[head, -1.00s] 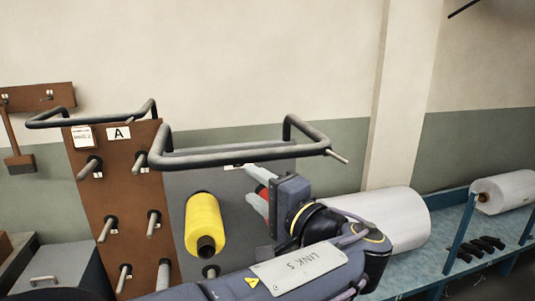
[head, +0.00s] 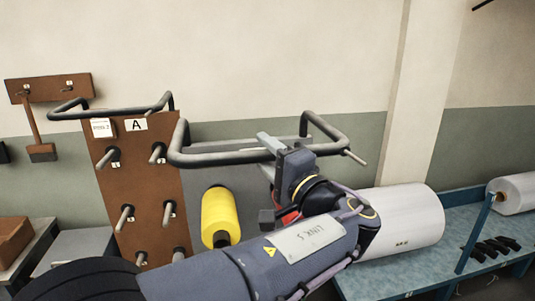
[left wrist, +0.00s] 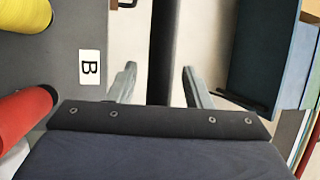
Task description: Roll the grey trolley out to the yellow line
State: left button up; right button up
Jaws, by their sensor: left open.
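My left gripper (head: 268,155) is at the handle's bar, jaws open. In the left wrist view the dark bar (left wrist: 164,50) runs between the two fingers, with a gap on each side. My right gripper and the yellow line are not in view.
A brown panel (head: 135,190) marked "A" with bare pegs and its own handle stands close at the left. A blue bench (head: 395,280) with a large white roll (head: 405,220) is at the right. A wall rack (head: 50,88) hangs at the left.

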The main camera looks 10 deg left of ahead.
pick_arm(q)
jog(key=shift+c, duration=0.2)
grip_shut()
dwell(1.1)
jog(key=shift+w+a+f+b, duration=0.15)
jog(key=shift+w+a+b, duration=0.1)
jog(key=shift+b, duration=0.2)
jog(key=shift+w, duration=0.35)
jog(key=shift+o, duration=0.2)
grip_release()
